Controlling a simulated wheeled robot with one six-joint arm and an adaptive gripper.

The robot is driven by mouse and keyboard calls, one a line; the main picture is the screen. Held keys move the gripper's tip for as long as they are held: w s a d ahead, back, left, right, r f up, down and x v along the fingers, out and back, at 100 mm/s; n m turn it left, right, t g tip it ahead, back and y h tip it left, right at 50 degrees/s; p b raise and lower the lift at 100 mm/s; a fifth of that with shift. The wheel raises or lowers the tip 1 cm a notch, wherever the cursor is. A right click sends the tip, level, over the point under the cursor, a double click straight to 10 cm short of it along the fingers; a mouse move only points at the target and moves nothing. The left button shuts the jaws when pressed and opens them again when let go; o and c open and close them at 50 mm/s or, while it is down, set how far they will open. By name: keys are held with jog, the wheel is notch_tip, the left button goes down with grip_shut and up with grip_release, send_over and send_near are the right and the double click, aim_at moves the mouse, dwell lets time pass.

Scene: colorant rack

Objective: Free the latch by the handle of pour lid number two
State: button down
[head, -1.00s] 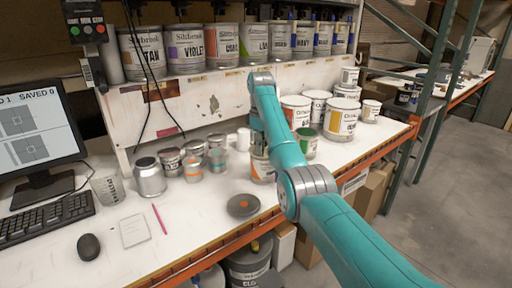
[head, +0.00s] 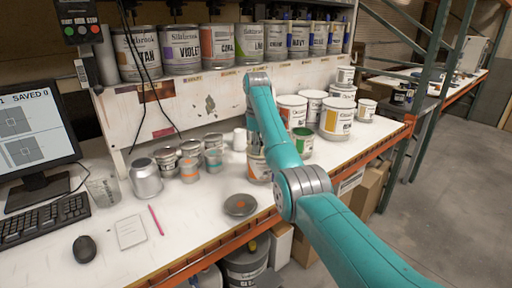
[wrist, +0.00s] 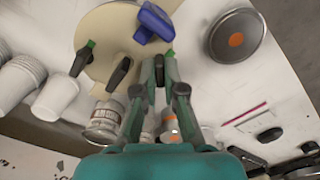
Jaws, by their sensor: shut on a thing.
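A round beige pour lid (wrist: 105,35) lies below my gripper in the wrist view. It bears a blue handle (wrist: 153,24) and black levers, one of them green-tipped (wrist: 80,62). My gripper (wrist: 161,58) is shut on a small black latch part (wrist: 158,72) at the lid's edge, with a green tip beside it. The fingers cover most of this part. No lid number is readable. In the head view my arm hides the gripper and lid; a can with an orange label (head: 257,168) shows partly behind it.
A flat grey disc with an orange centre (head: 240,205) lies at the bench's front edge. Small tins (head: 190,168) and a silver can (head: 146,177) stand to the left. White paint cans (head: 335,118) stand to the right. White cups (wrist: 52,98) show in the wrist view.

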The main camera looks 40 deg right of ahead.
jog(key=n, duration=0.8)
jog(key=shift+n, duration=0.4)
dwell(0.4)
jog(key=c, duration=1.5)
grip_release()
jog(key=shift+c, duration=0.2)
